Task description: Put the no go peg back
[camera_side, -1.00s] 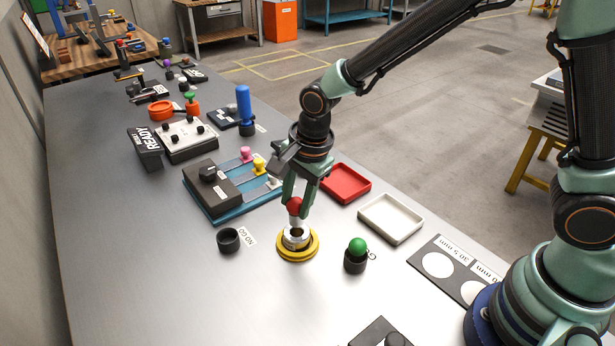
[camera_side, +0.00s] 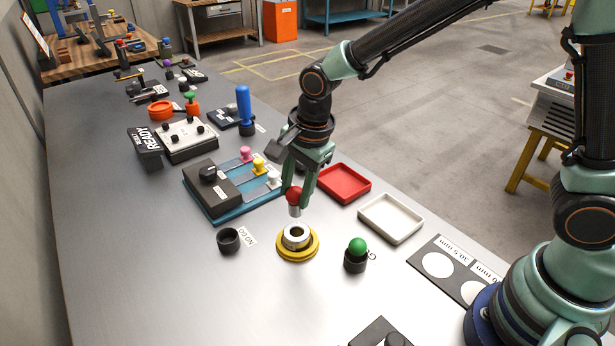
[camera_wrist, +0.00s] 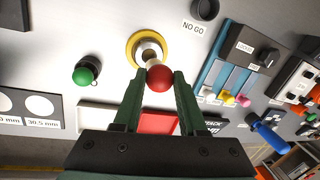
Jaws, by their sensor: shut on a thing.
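My gripper (camera_side: 296,194) is shut on the red-topped no go peg (camera_side: 294,196), whose metal shank points down. The peg hangs upright just above the metal ring on its yellow base (camera_side: 284,247), clear of the ring's hole. In the wrist view the red ball of the peg (camera_wrist: 159,78) sits between the green fingertips, with the yellow base (camera_wrist: 133,40) beyond it. The empty black NO GO holder (camera_side: 228,240) stands left of the yellow base, beside its NO GO label (camera_side: 250,236). It shows at the top of the wrist view (camera_wrist: 204,8).
A green-topped peg (camera_side: 357,247) stands in its black holder right of the yellow base. A red tray (camera_side: 344,196) and a white tray (camera_side: 391,237) lie behind it. A blue fixture with colored levers (camera_side: 225,211) stands behind the NO GO holder. The table's left front is clear.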

